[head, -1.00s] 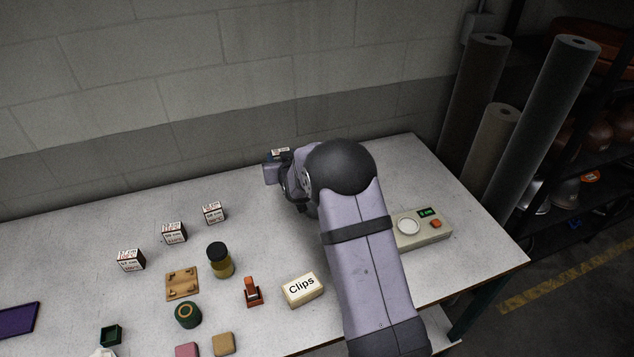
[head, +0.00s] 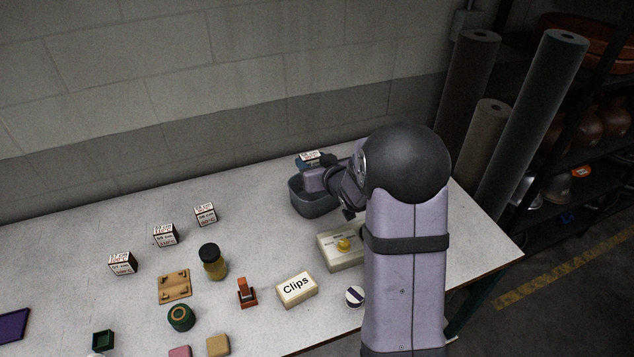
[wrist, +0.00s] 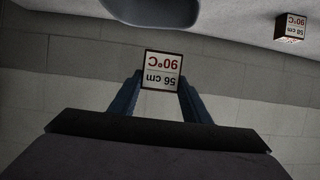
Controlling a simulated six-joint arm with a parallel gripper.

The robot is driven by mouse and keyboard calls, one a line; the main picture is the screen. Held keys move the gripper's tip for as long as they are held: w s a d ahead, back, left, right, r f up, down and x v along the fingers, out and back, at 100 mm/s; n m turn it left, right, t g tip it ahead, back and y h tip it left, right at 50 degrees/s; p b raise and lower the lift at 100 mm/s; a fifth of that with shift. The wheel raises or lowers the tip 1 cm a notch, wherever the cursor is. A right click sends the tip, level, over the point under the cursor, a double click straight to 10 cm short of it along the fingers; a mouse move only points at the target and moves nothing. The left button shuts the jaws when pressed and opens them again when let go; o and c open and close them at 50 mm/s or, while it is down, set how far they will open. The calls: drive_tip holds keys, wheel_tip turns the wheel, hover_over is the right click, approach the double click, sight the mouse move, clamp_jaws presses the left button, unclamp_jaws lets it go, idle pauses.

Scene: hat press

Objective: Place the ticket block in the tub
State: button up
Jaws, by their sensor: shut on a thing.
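A small white ticket block with a dark edge (wrist: 163,68), printed "56 cm 90°C", is held between the two blue fingertips of my gripper (wrist: 162,84). In the head view the held ticket block (head: 311,157) shows at the back of the table, with my gripper (head: 310,165) shut on it. The grey tub (head: 318,208) stands just below it in the picture, partly covered by my wrist. The block appears above the tub's back side; whether it is over the opening I cannot tell. The rounded tub (wrist: 152,12) also shows at the top edge of the wrist view.
Three similar ticket blocks (head: 165,235) stand in a row at the left. A cream box with a yellow knob (head: 343,244) is in front of the tub, partly behind my arm. A Clips box (head: 297,288), a jar (head: 213,262) and an orange-red stamp (head: 246,292) stand nearer the front.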

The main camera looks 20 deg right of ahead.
drive_tip(key=shift+r, duration=0.15)
drive_tip(key=shift+f, duration=0.25)
wheel_tip(320, 180, down, 10)
drive_tip(key=p, duration=0.2)
drive_tip(key=shift+r, duration=0.25)
idle(0.4)
drive_tip(key=shift+w, duration=0.1)
drive_tip(key=shift+f+b, duration=0.4)
drive_tip(key=shift+f, duration=0.05)
drive_tip(key=shift+f, duration=0.2)
